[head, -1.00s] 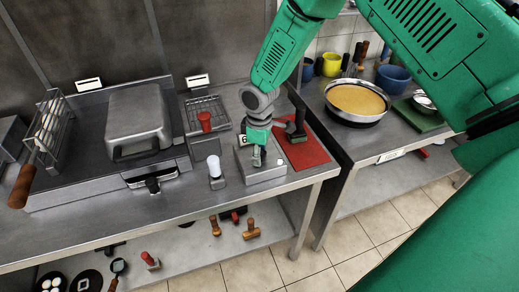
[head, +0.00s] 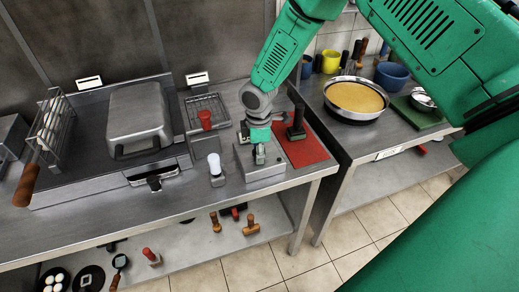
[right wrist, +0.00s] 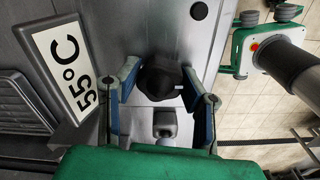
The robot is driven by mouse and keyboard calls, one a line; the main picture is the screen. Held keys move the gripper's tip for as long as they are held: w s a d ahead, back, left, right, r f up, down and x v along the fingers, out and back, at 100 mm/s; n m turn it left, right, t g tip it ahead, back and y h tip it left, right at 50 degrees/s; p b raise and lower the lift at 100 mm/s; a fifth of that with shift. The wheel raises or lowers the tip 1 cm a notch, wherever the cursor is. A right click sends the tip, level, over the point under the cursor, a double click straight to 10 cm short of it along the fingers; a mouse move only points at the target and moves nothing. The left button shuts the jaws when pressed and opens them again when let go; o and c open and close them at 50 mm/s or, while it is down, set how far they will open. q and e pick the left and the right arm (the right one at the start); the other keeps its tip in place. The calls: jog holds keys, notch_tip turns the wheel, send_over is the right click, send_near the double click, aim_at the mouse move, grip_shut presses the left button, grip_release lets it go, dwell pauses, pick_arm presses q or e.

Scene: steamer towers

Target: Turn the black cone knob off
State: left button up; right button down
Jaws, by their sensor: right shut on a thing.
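The black cone knob (right wrist: 160,78) shows in the right wrist view, on the top of a grey metal control box (head: 262,172). A short white mark on the knob points to the right in that view. My right gripper (right wrist: 161,84) has its two blue-grey fingers on either side of the knob and is shut on it. In the head view my right gripper (head: 259,154) reaches down to the box and hides the knob. A label reading 55°C (right wrist: 65,68) stands beside the knob in the wrist view. My left gripper is not in view.
A red mat (head: 303,150) with a dark-handled tool (head: 297,127) lies right of the box. A white-topped lever (head: 215,165) and a red-topped piece (head: 205,120) stand to the left. A pan (head: 355,98) sits on the right counter.

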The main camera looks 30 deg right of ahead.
jog(key=shift+f, duration=0.1)
jog(key=c, duration=1.2)
grip_release()
jog(key=shift+r+p, duration=2)
jog(key=shift+r, duration=0.6)
